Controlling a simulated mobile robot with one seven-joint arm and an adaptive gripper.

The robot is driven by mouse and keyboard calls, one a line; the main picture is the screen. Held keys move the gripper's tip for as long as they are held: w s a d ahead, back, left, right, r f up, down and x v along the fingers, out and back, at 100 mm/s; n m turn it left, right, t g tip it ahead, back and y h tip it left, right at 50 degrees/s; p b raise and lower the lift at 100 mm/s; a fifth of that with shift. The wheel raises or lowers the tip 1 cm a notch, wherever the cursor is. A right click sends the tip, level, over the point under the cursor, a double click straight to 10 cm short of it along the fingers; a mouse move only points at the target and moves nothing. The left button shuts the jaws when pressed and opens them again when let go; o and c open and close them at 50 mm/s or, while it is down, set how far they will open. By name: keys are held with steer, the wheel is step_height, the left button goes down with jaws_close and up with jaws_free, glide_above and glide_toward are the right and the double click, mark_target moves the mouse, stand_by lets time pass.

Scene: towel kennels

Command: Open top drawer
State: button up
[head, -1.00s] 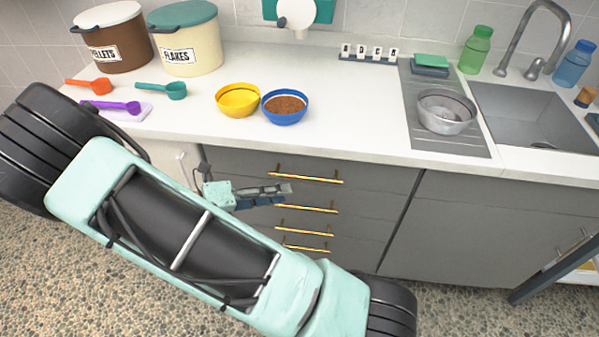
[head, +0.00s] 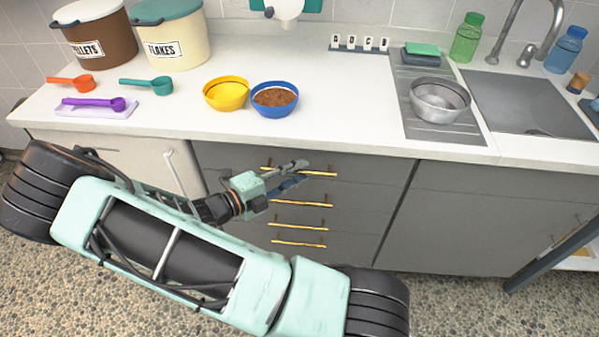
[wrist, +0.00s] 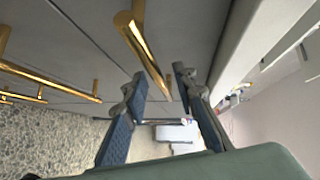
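The grey top drawer (head: 372,182) is closed, flush under the white counter. Its gold bar handle (head: 318,173) shows right of my gripper (head: 291,175), which overlaps the handle's left part. In the wrist view my gripper (wrist: 160,75) is open, with its two fingers apart and nothing held. The top handle (wrist: 143,45) reaches down into the picture, its end appearing between the fingertips. I cannot tell whether the fingers are around the handle or just in front of it.
Below are more drawers with gold handles (head: 300,202). On the counter (head: 345,120) stand a yellow bowl (head: 226,94), a blue bowl (head: 274,99) of brown food and a metal bowl (head: 440,99). A white cabinet door (head: 130,158) is at left. Pebbled floor (head: 450,310) lies in front.

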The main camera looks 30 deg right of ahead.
steer(key=shift+d, duration=0.5)
steer(key=shift+w, duration=0.1)
jaws_close()
